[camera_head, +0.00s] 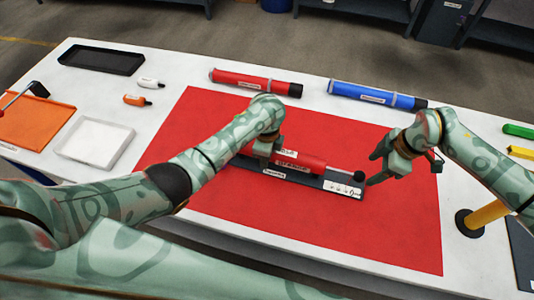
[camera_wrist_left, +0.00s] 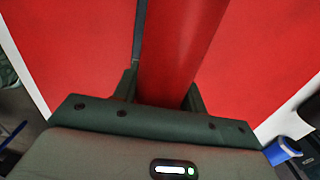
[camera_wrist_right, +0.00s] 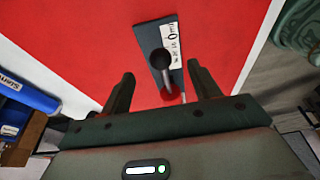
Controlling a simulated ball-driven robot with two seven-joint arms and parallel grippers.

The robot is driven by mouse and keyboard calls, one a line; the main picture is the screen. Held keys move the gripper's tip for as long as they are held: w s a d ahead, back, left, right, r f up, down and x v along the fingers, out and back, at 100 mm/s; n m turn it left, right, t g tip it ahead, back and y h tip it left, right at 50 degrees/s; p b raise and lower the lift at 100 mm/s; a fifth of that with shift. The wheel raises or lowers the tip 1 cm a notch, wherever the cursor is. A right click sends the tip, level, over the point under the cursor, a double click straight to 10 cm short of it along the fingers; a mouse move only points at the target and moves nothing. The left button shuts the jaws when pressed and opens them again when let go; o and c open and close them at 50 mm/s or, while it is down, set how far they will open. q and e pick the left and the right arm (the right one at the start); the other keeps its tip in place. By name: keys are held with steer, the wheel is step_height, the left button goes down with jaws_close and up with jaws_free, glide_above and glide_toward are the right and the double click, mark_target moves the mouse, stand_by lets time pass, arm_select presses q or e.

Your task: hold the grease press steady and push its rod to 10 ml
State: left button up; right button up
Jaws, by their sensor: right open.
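The grease press is a red barrel (camera_head: 305,161) lying in a dark tray-like base (camera_head: 297,178) on the red mat. Its metal rod sticks out to the right and ends in a black knob (camera_head: 359,176). A white printed label (camera_head: 342,189) lies on the base below the rod. My left gripper (camera_head: 266,147) is over the barrel's left part; in the left wrist view its fingers flank the red barrel (camera_wrist_left: 176,45) closely on both sides. My right gripper (camera_head: 374,167) is open just right of the knob; in the right wrist view the knob (camera_wrist_right: 160,58) lies between the fingers' lines, apparently untouched.
A red tube (camera_head: 240,80) and a blue tube (camera_head: 372,95) lie along the table's far side. A black tray (camera_head: 75,58), white tray (camera_head: 70,143), orange tray (camera_head: 30,125) and two small bottles are at left. A yellow post (camera_head: 487,214) stands at right. The mat around the press is clear.

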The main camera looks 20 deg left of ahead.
arm_select(q)
steer(key=o, duration=0.5)
